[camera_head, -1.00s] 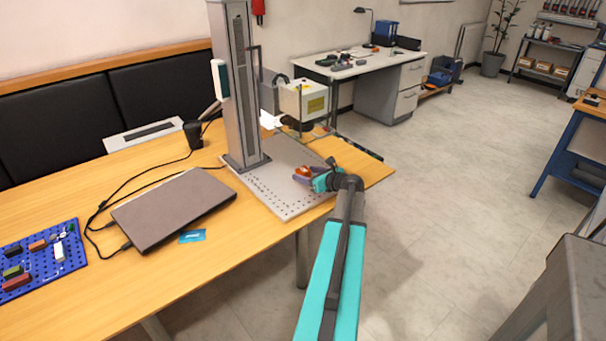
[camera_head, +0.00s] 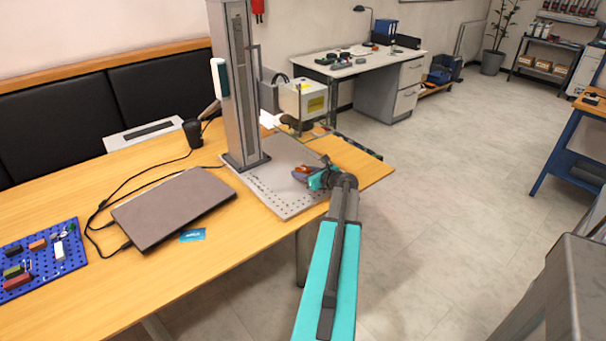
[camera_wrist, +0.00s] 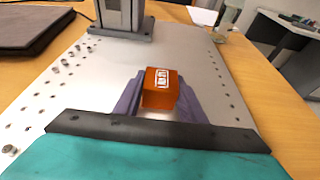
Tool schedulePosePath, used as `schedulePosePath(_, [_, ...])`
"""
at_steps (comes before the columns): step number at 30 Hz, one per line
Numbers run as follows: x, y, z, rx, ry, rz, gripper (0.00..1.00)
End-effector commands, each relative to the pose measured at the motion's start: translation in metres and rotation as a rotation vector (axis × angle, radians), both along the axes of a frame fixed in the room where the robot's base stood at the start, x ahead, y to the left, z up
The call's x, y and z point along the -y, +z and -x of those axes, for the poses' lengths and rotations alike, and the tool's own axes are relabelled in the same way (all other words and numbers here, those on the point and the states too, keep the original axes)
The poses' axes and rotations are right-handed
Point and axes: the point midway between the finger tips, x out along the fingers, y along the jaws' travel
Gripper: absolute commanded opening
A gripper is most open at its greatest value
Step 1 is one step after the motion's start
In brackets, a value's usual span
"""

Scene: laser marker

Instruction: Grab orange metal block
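The orange metal block (camera_wrist: 160,86), with white lettering on top, is between the two purple-grey fingers of my gripper (camera_wrist: 160,98) in the wrist view. One finger lies along its left side and one along its right, with no clear gap showing. I cannot tell whether they press on it. The block is over the grey perforated plate (camera_wrist: 85,95), and whether it rests there is unclear. In the camera_head view my gripper (camera_head: 308,175) is low over the right part of the plate (camera_head: 270,185), and only a small bit of orange shows.
A grey column (camera_head: 238,90) stands at the plate's back left. A closed laptop (camera_head: 173,208) with cables, a blue card (camera_head: 192,235) and a blue pegboard (camera_head: 42,255) with small parts are farther left on the wooden table (camera_head: 150,270). The plate around the block is mostly clear.

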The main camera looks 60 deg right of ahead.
Motion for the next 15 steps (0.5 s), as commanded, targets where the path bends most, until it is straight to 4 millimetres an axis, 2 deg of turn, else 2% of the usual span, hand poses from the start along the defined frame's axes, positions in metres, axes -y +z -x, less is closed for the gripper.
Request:
schedulePosePath(1, [0.0, 0.0, 0.0, 0.0, 0.0, 0.0, 0.27])
schedulePosePath(5, [0.0, 0.0007, 0.0, 0.001, 0.0, 0.0, 0.07])
schedulePosePath(15, [0.0001, 0.0027, 0.0, 0.001, 0.0, 0.0, 0.07])
